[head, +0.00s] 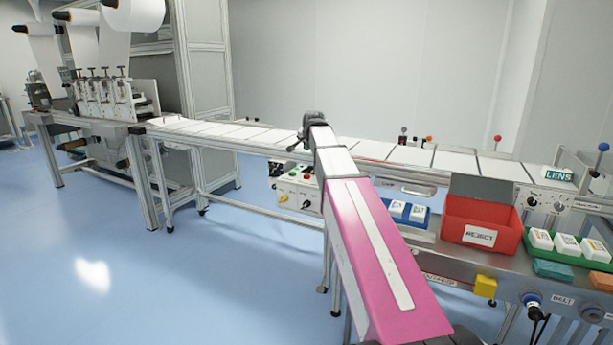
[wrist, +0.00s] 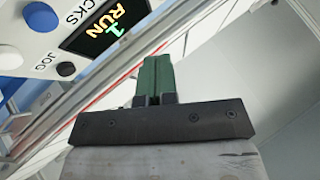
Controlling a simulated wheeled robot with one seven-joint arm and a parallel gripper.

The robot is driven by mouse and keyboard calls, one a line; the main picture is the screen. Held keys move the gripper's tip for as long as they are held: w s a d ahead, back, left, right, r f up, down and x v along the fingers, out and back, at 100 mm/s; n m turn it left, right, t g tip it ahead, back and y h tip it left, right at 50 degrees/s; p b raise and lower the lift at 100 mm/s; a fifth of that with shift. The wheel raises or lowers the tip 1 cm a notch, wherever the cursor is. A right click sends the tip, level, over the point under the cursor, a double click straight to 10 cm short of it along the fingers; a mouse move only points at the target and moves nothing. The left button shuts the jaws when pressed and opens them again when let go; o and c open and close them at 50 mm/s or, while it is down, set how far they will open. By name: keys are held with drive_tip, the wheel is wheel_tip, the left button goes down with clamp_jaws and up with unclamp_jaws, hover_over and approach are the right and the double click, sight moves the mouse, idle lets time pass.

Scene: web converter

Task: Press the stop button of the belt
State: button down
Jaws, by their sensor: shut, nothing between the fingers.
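My gripper (wrist: 155,78) shows in the wrist view with its two green fingers shut together, nothing between them. Beside them at upper left is a white control panel (wrist: 45,62) with a lit display (wrist: 105,25) reading "1 RUN", a blue button (wrist: 40,16), a dark blue button (wrist: 66,69) and the label "JOG". The fingers appear apart from the panel. No button marked stop is readable. In the head view, my arm reaches out to the conveyor belt (head: 230,132); its fingertips are not clear. A box with red and green buttons (head: 297,187) stands below the belt, partly behind my arm.
A red reject bin (head: 480,236), a blue tray (head: 418,222) and a green tray (head: 592,262) with white packs stand at right. A "BELT" label (head: 562,300) is on the front rail beside round knobs. The floor at left is free.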

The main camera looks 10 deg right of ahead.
sight(308, 175)
drive_tip(key=shift+f, duration=4.4)
drive_tip(key=shift+f, duration=0.1)
drive_tip(key=shift+f, duration=0.35)
drive_tip(key=shift+f, duration=0.6)
drive_tip(key=shift+r, duration=1.05)
drive_tip(key=shift+r, duration=0.15)
drive_tip(key=shift+r, duration=2.35)
